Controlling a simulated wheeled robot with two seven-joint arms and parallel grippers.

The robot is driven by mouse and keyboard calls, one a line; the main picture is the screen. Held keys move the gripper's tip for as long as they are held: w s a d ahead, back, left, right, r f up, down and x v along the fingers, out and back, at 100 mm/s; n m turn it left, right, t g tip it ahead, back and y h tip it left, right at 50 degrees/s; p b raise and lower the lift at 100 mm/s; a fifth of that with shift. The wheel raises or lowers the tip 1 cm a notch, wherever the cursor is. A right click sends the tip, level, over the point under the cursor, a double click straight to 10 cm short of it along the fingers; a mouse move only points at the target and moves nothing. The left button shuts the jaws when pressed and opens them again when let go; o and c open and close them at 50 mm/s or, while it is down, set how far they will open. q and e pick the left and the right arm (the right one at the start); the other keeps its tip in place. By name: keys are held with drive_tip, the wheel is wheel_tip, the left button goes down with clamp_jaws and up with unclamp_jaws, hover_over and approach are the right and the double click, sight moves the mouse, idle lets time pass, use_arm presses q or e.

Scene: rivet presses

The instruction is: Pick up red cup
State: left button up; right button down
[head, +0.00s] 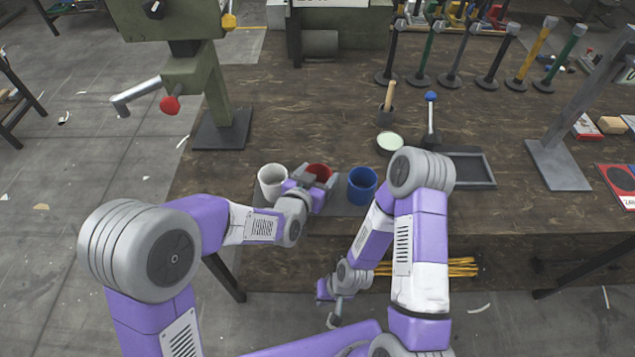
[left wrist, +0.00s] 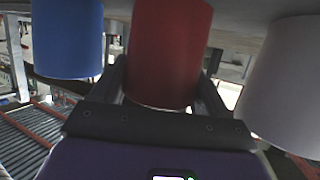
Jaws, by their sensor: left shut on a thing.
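The red cup (head: 319,171) stands between the white cup and the blue cup on a grey mat (head: 345,209) at the table's front edge. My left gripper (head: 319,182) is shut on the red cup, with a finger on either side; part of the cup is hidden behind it. In the left wrist view the red cup (left wrist: 168,50) fills the space between the fingers (left wrist: 165,90). My right gripper (head: 335,312) hangs low in front of the table, away from the cups; its jaws are too small to read.
The white cup (head: 271,184) and blue cup (head: 362,184) stand close on either side. A green press (head: 188,75) stands at left. Coloured-handled tools line the back.

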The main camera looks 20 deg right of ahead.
use_arm(q)
drive_tip(key=shift+r, duration=0.1)
wheel_tip(320, 180, up, 10)
drive_tip(key=p, duration=0.3)
drive_tip(key=shift+p, duration=0.3)
